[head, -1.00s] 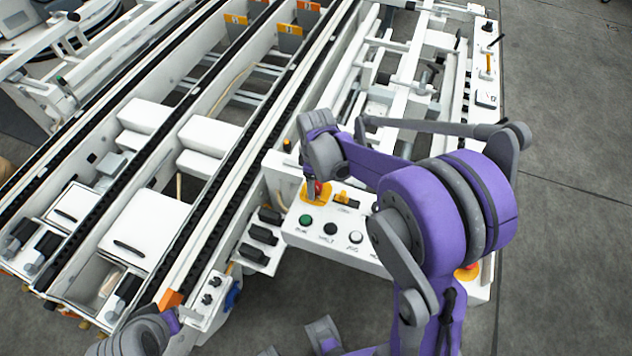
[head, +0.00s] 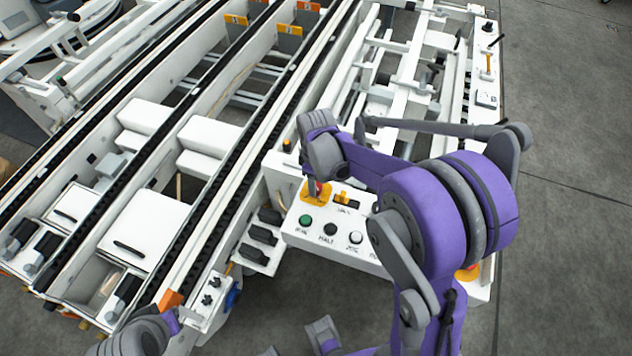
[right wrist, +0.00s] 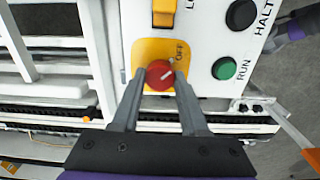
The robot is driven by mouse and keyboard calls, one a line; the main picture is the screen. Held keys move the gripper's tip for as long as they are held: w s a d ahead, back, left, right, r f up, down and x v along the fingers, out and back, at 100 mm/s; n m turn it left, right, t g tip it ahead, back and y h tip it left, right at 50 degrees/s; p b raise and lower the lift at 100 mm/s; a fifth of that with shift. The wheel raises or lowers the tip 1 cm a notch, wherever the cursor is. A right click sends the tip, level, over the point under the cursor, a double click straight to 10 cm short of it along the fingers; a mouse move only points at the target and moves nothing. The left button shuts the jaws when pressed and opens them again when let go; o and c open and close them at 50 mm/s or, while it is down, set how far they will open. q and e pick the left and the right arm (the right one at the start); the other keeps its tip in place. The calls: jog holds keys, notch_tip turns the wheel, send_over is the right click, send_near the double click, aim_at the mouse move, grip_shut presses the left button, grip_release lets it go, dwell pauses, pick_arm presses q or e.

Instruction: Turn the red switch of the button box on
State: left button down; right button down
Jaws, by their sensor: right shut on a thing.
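The red switch (right wrist: 160,75) is a round knob with a white line, on a yellow plate (right wrist: 148,52) of the white button box (head: 290,232). The OFF lettering is beside the knob; the white line slants towards that side. In the right wrist view my right gripper (right wrist: 159,82) has one finger on each side of the knob and is shut on it. In the head view the red switch (head: 318,188) is partly hidden under my right wrist.
Near the switch are a yellow-orange switch (right wrist: 163,12), a black HALT button (right wrist: 240,14), a green RUN button (right wrist: 224,68) and a white button (head: 355,237). Conveyor rails (head: 225,180) run at the left. Bare grey floor (head: 570,150) lies at the right.

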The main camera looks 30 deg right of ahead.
jog(key=m+b, duration=0.1)
jog(key=m, duration=0.3)
jog(key=m+b, duration=0.1)
jog(key=m, duration=0.3)
jog(key=shift+m, duration=0.4)
jog(key=m, duration=0.4)
jog(key=shift+m+b, duration=0.3)
jog(key=shift+m, duration=2.2)
jog(key=shift+c, duration=2.1)
grip_release()
jog(key=shift+r, duration=0.1)
